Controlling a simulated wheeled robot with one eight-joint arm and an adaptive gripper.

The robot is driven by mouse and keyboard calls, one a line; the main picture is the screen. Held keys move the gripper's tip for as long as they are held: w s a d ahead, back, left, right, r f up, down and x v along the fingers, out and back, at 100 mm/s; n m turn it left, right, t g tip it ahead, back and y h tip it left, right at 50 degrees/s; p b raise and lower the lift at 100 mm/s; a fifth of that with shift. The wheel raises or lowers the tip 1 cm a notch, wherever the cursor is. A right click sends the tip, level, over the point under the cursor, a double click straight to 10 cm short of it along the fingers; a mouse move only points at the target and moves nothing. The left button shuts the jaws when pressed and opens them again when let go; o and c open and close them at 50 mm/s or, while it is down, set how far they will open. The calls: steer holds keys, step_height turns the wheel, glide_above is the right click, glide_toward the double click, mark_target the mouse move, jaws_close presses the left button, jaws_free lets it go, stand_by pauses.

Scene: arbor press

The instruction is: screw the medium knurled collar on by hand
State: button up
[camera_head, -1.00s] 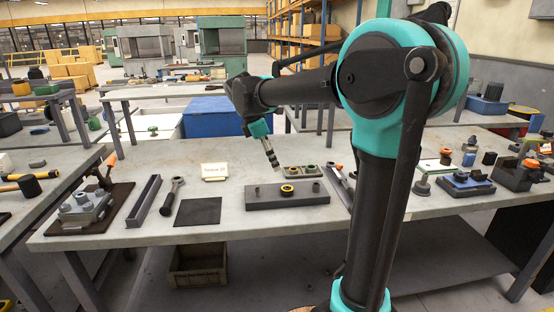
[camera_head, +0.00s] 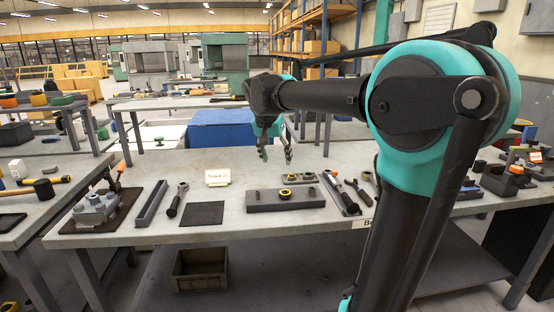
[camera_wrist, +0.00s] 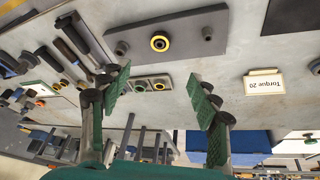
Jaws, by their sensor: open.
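A dark grey block (camera_head: 258,203) with posts lies on the bench; it also shows in the wrist view (camera_wrist: 185,28). A yellow-and-black ring-shaped collar (camera_head: 285,193) sits at its middle post, also seen in the wrist view (camera_wrist: 160,42). Bare posts stand on both sides of it. Behind the block, a small holder (camera_head: 299,179) carries ring-shaped collars, two of them visible in the wrist view (camera_wrist: 150,85). Their sizes are hard to tell. My gripper (camera_head: 276,154) is open and empty above the bench, behind the block, its green-padded fingers wide apart in the wrist view (camera_wrist: 160,88).
A "Torque 20" card (camera_head: 217,178), a dark mat (camera_head: 202,214), a wrench-like tool (camera_head: 177,199) and a long grey channel (camera_head: 151,203) lie left of the block. More tools lie at its right. A bin (camera_head: 200,270) stands below. Bare bench lies before the block.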

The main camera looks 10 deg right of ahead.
steer(key=m, duration=0.1)
glide_toward(285, 192)
steer(key=x, duration=0.8)
steer(key=shift+w+f, duration=0.25)
steer(key=shift+f, duration=0.05)
steer(key=shift+c, duration=0.6)
steer(key=c, duration=1.3)
